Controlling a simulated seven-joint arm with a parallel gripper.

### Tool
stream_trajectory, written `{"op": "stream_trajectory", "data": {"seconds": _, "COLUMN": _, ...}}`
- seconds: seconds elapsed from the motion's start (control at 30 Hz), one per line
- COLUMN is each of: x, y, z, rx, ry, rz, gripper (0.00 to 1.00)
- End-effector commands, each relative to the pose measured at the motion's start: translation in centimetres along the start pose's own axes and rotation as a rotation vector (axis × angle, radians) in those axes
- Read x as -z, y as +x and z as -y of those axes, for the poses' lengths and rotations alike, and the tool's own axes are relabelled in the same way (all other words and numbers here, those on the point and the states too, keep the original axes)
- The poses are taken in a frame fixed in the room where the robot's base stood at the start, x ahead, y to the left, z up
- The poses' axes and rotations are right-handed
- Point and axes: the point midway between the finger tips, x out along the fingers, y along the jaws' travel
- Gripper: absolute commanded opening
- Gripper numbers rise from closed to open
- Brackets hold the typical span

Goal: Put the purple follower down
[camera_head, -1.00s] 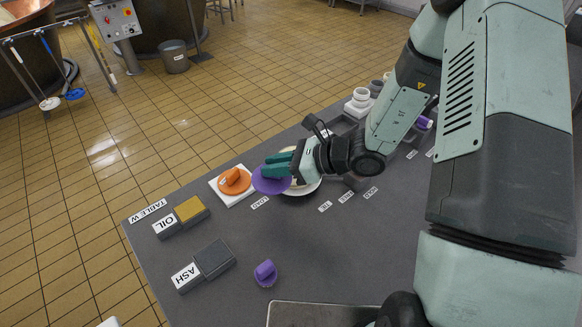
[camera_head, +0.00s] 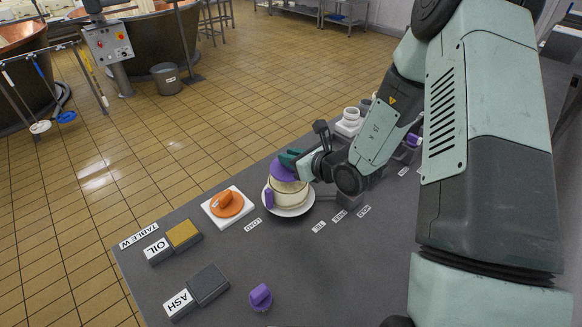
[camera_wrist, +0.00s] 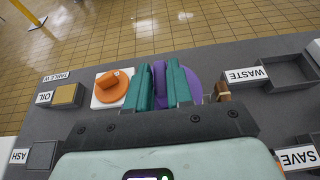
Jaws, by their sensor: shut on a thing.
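The purple follower (camera_head: 282,172) is a round purple disc. My gripper (camera_head: 290,158), with green fingers, is shut on it from above. The disc is over a cream-coloured round form (camera_head: 289,193) standing on a white plate (camera_head: 300,209); I cannot tell whether it touches the form's top. A small purple piece (camera_head: 269,198) is at the form's left side.
An orange follower (camera_head: 226,204) lies on a white board (camera_head: 243,217) to the left. Labelled trays (camera_wrist: 284,73) are at the right in the wrist view.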

Motion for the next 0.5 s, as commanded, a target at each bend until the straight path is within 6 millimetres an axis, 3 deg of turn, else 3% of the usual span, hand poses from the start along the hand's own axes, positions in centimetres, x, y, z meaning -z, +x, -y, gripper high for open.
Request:
{"op": "stream_trajectory", "data": {"seconds": 0.2, "x": 2.9, "y": 1.2, "z": 0.0, "rx": -0.001, "ry": 0.003, "rz": -0.001, "gripper": 0.0}}
{"op": "stream_trajectory", "data": {"seconds": 0.5, "x": 3.1, "y": 1.3, "z": 0.0, "rx": -0.001, "ry": 0.0, "rz": 0.0, "gripper": 0.0}}
